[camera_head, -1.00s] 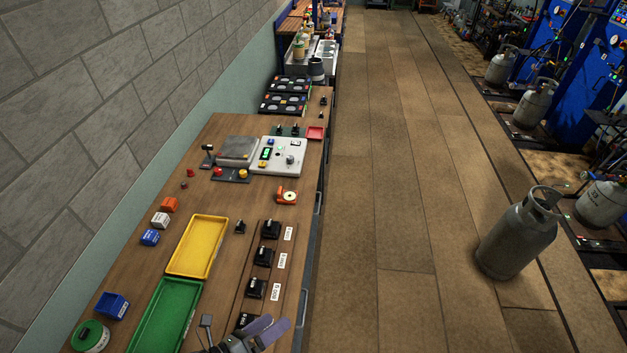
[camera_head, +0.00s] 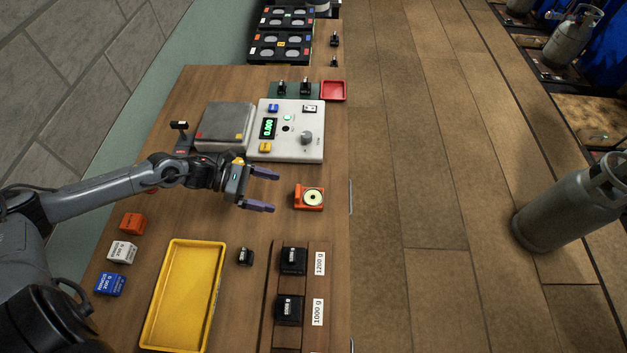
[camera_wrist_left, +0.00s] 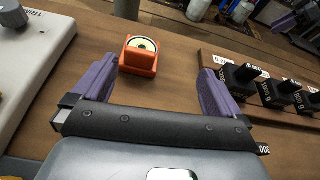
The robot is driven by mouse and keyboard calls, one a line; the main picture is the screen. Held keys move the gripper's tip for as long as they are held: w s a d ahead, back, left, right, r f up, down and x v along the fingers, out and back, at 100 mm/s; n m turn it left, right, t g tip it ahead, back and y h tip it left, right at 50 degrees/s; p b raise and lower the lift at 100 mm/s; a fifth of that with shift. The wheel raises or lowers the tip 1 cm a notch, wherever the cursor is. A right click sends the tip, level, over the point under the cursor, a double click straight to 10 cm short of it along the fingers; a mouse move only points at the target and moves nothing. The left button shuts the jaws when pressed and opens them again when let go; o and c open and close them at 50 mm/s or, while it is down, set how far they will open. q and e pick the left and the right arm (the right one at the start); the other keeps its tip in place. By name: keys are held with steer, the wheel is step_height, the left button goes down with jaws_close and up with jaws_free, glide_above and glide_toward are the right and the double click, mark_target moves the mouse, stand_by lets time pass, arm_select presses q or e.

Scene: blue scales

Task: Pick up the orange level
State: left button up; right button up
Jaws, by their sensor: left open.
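The orange level (camera_head: 309,197), a small orange block with a round pale dial on top, stands on the wooden bench to the right of my left gripper. My left gripper (camera_head: 266,190) is open and empty, its purple fingers pointing right toward the level with a gap between. In the left wrist view the level (camera_wrist_left: 139,55) lies ahead of and between the spread fingers (camera_wrist_left: 155,85), nearer the left finger. It does not look touched.
The scale (camera_head: 290,144) with its grey plate stands behind the gripper. Black weights (camera_head: 293,261) stand in a rack in front of the level. A small black weight (camera_head: 245,257) and a yellow tray (camera_head: 183,296) are nearer. The bench's right edge is close to the level.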

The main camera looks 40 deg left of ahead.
mark_target(302, 196)
arm_select(q)
steer(key=shift+w+a+f+m+b, duration=0.15)
steer(key=shift+w+a+f+b, duration=0.1)
steer(key=shift+w+a+b, duration=0.15)
steer(key=shift+w+a+f+m+b, duration=0.15)
steer(key=shift+w+a+f, duration=0.1)
steer(key=shift+a, duration=0.2)
steer(key=shift+w+d+f+y+b, duration=0.1)
steer(key=shift+d+f+y+b, duration=0.2)
steer(key=shift+b, duration=0.7)
steer(key=shift+w, duration=0.25)
steer(key=shift+w+d+f, duration=0.1)
steer(key=shift+w, duration=0.2)
steer(key=x, duration=0.3)
steer(key=shift+d+b, duration=0.1)
steer(key=shift+b, duration=0.3)
steer(key=shift+w+d+f, duration=0.3)
steer(key=shift+w+d, duration=0.05)
steer(key=shift+d, duration=0.15)
steer(key=shift+f+x, duration=0.2)
steer(key=shift+x, duration=1.1)
steer(key=shift+f+x, duration=0.15)
steer(key=shift+x, duration=1.15)
steer(key=shift+s+a, duration=0.15)
steer(key=shift+a, duration=0.05)
arm_select(e)
steer(key=f, duration=0.3)
steer(key=d+f, duration=0.1)
steer(key=f, duration=0.1)
steer(key=shift+s, duration=0.2)
